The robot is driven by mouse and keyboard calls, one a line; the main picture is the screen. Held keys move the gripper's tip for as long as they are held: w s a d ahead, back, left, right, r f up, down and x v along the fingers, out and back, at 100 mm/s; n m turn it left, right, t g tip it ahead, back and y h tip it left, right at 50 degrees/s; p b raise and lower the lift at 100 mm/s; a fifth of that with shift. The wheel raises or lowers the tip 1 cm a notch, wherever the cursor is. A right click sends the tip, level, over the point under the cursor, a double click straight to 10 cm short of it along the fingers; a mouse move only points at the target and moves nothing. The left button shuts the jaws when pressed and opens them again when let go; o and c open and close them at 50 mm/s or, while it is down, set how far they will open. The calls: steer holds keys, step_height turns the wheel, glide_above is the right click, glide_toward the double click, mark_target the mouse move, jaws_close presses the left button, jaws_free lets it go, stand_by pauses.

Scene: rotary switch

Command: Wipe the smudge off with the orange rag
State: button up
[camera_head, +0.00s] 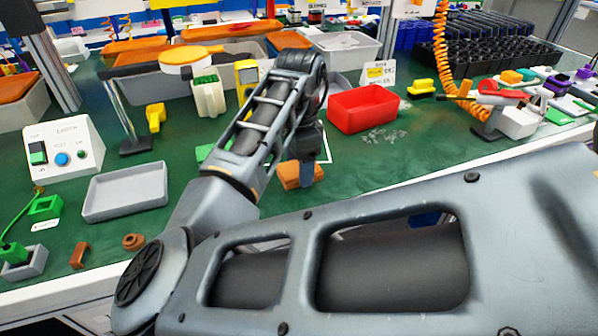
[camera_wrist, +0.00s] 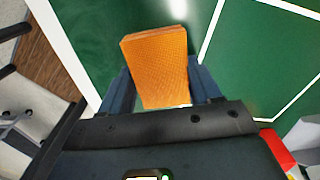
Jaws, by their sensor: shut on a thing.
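The orange rag (camera_head: 299,175) is a folded, thick pad at the green mat, below my wrist in the head view. In the wrist view the rag (camera_wrist: 158,58) stands out between both fingers, with its textured face showing. My gripper (camera_head: 307,160) is shut on it, pointing down at the mat; both fingers of my gripper (camera_wrist: 160,78) show in the wrist view. The rag is at or very near the mat; I cannot tell if it touches.
A grey tray (camera_head: 125,190) and a white control box (camera_head: 62,148) are at left.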

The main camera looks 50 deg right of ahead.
step_height(320, 180, up, 6)
steer(key=p, duration=0.5)
steer(key=shift+p, duration=0.35)
steer(key=shift+s, duration=0.1)
stand_by(0.5)
